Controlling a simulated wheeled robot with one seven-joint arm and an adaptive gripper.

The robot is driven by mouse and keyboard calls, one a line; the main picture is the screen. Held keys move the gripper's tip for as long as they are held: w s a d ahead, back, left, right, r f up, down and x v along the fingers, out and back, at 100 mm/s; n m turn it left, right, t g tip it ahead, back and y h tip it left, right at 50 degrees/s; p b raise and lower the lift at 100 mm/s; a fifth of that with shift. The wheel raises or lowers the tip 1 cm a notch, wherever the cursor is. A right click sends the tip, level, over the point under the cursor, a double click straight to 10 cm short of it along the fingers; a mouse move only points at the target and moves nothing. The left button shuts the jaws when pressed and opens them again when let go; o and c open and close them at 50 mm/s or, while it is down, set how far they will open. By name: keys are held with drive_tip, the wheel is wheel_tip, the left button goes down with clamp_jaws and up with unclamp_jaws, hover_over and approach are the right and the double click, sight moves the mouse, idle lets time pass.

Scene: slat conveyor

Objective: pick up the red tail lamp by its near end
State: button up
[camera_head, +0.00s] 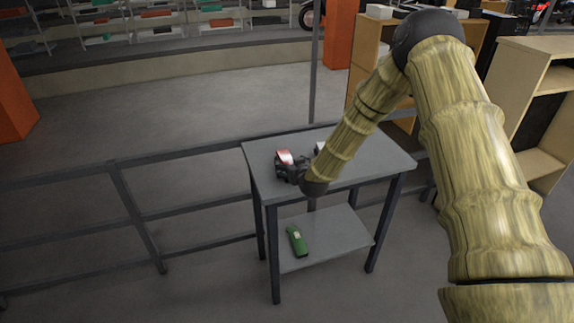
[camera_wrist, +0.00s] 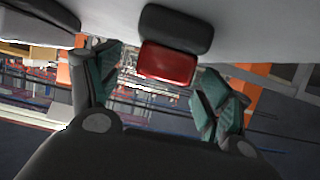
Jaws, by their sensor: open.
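The red tail lamp (camera_head: 284,157) is on the grey table top (camera_head: 365,158), near its left side. In the wrist view the lamp's glossy red part (camera_wrist: 168,64) shows between the fingers, with a dark rounded block (camera_wrist: 177,28) against it; I cannot tell whether the block is part of the lamp. My gripper (camera_head: 285,166) is at the lamp and hides part of it. In the wrist view my gripper (camera_wrist: 160,76) is open, with teal pads on either side of the red part. I cannot tell whether either pad touches it.
A small white item (camera_head: 320,148) sits on the table behind my wrist. A green object (camera_head: 297,241) lies on the lower shelf (camera_head: 340,240). A dark railing (camera_head: 120,190) runs behind the table. Wooden shelving (camera_head: 365,65) stands behind right. The table's right part is clear.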

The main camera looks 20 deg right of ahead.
sight(288, 161)
drive_tip(key=shift+p+x, duration=1.05)
drive_tip(key=shift+x, duration=1.55)
drive_tip(key=shift+r, duration=0.1)
drive_tip(key=c, duration=1.2)
